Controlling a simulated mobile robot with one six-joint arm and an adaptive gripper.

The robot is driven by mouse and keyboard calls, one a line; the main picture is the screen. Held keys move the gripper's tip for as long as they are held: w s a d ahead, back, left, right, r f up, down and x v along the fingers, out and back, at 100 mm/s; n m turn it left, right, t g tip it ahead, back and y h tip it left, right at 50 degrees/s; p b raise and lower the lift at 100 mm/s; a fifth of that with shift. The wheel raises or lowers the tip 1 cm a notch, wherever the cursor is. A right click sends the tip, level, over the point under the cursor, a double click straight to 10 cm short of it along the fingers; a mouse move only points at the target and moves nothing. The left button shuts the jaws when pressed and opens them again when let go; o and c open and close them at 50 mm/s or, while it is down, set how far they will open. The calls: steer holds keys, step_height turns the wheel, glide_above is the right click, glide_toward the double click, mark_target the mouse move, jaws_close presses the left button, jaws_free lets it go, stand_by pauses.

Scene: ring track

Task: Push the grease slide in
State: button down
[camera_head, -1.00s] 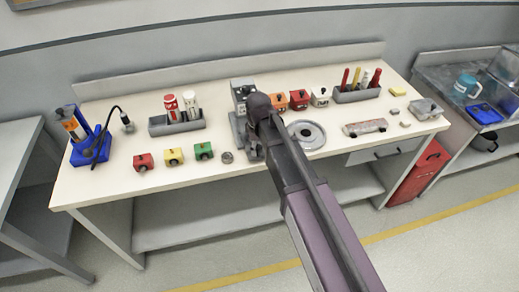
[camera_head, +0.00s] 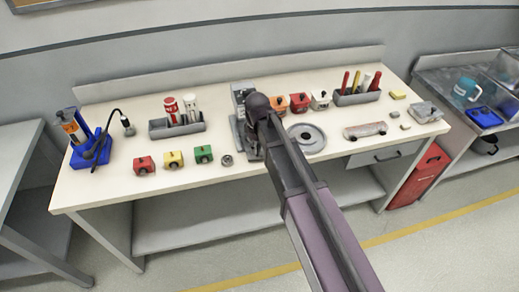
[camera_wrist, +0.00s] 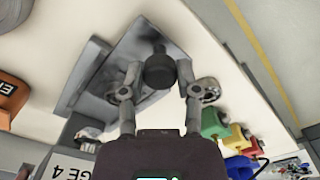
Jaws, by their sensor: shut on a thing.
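A grey metal fixture (camera_head: 238,96) stands at the middle of the bench, partly hidden behind my arm in the head view. In the wrist view its grey plate (camera_wrist: 105,62) lies under my gripper. A dark round knob (camera_wrist: 160,72) stands up from the fixture between my fingertips. My gripper (camera_wrist: 160,66) is shut on this knob, one finger on each side. I cannot tell how far the grease slide sits in or out, as the fingers and knob cover part of the fixture. In the head view my arm hides the gripper.
Red (camera_head: 144,165), yellow (camera_head: 173,158) and green (camera_head: 204,154) blocks and a small metal ring (camera_head: 227,160) lie left of the fixture. A round grey disc (camera_head: 307,138) lies to its right.

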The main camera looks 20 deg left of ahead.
steer(key=w, duration=0.1)
steer(key=w+a, duration=0.1)
steer(key=shift+w+a, duration=0.3)
steer(key=shift+w, duration=0.05)
steer(key=shift+c, duration=1.7)
jaws_free()
